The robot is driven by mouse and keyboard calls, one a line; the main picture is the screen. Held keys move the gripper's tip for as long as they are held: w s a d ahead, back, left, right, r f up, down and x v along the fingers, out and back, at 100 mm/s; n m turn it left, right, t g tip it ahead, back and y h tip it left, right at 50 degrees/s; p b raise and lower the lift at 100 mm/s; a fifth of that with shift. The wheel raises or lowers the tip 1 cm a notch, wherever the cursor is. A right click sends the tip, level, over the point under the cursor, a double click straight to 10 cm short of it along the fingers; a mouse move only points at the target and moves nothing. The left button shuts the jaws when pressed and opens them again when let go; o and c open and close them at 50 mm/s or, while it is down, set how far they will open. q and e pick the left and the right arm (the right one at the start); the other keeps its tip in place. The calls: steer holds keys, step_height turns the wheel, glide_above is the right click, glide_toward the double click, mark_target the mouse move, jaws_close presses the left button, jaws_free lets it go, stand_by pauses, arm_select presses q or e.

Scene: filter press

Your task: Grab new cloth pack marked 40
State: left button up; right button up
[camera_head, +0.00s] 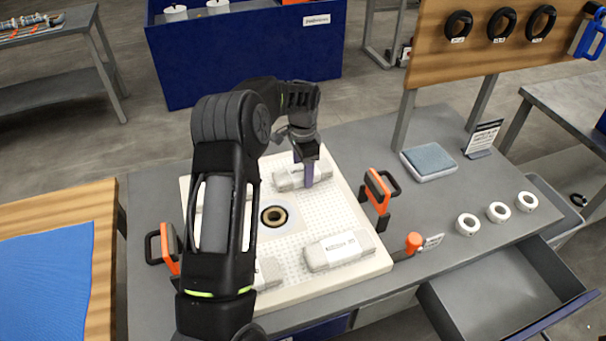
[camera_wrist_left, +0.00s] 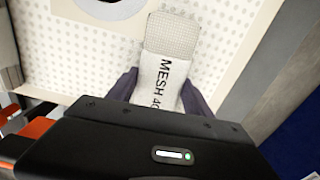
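A light grey cloth pack (camera_head: 287,177) lies on the perforated cream plate (camera_head: 330,205), near its far side. In the left wrist view the pack (camera_wrist_left: 165,75) carries the print "MESH 40", its last digit partly cut off by my gripper body. My left gripper (camera_head: 305,172) is down at the pack, one purple finger on each side of it. In the left wrist view the left gripper's fingertips (camera_wrist_left: 159,76) lie close along both sides. I cannot tell whether they press on it. My right gripper is not in view.
Another pack (camera_head: 339,250) lies at the plate's near right; others are partly hidden by my left arm. A round hole (camera_head: 273,217) sits mid-plate. Orange-and-black handled clamps (camera_head: 378,190) stand at the plate's edges. White rings (camera_head: 467,224) and an open drawer (camera_head: 510,295) are at right.

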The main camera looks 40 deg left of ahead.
arm_select(q)
steer(key=c, duration=1)
steer(key=shift+r, duration=0.1)
step_height(320, 180, up, 10)
steer(key=shift+f+b, duration=0.1)
steer(key=shift+b, duration=0.85)
